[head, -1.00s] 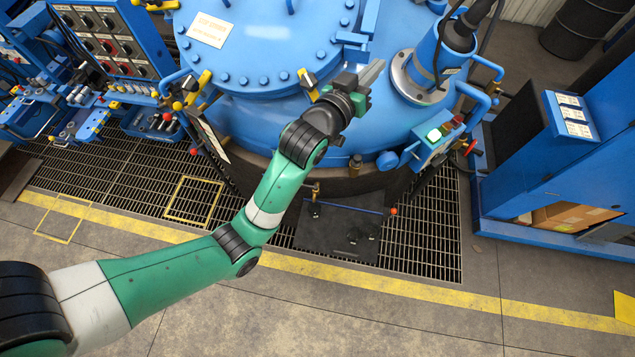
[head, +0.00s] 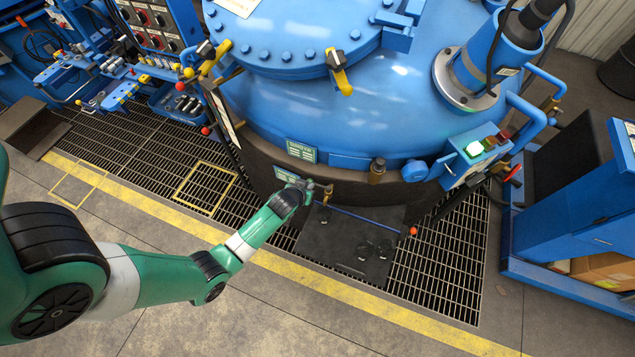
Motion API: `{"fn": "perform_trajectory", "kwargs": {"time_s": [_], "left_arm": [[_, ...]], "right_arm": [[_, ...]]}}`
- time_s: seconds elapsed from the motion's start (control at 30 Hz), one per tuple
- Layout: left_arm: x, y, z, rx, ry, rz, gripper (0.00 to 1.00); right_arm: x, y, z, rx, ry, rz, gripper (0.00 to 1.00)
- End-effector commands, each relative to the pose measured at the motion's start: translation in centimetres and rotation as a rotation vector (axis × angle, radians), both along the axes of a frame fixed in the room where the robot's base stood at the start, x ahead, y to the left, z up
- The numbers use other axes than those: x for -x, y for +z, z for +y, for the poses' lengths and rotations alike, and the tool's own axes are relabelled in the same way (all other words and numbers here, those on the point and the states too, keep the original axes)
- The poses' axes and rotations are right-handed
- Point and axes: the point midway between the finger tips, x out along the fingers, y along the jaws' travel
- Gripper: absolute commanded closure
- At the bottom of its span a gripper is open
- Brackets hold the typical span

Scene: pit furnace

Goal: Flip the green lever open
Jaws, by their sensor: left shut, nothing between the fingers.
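I cannot make out a clearly green lever. A thin blue rod lever (head: 370,222) with an orange ball end (head: 412,231) runs low across the front of the blue furnace (head: 370,110), above a dark plate. A small brass fitting (head: 327,196) is at the rod's left end. My left gripper (head: 310,187) is shut and empty, low at the furnace's dark lower band, just left of the brass fitting. I cannot tell whether it touches the fitting. Its fingertips are small and partly hidden by its own wrist. My right gripper is out of view.
Yellow-handled clamps (head: 340,78) sit at the lid. A control panel (head: 150,22) stands upper left, a blue cabinet (head: 575,195) right.

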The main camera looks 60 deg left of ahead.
Motion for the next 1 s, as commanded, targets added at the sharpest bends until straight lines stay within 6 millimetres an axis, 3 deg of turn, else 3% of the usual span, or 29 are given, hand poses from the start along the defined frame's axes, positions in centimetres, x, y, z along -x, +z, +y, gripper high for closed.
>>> {"fn": "perform_trajectory", "kwargs": {"time_s": [0.27, 0.7, 1.0], "left_arm": [[-0.5, -0.6, 0.3, -0.001, -0.001, -0.002, 1.0], [-4.3, -6.5, 3.9, -0.001, -0.001, -0.002, 1.0], [-5.1, -7.2, 4.6, -0.001, -0.002, -0.002, 1.0]], "right_arm": [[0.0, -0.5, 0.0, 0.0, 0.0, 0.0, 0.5], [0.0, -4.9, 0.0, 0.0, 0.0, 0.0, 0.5], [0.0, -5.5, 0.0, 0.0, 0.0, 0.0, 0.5]]}}
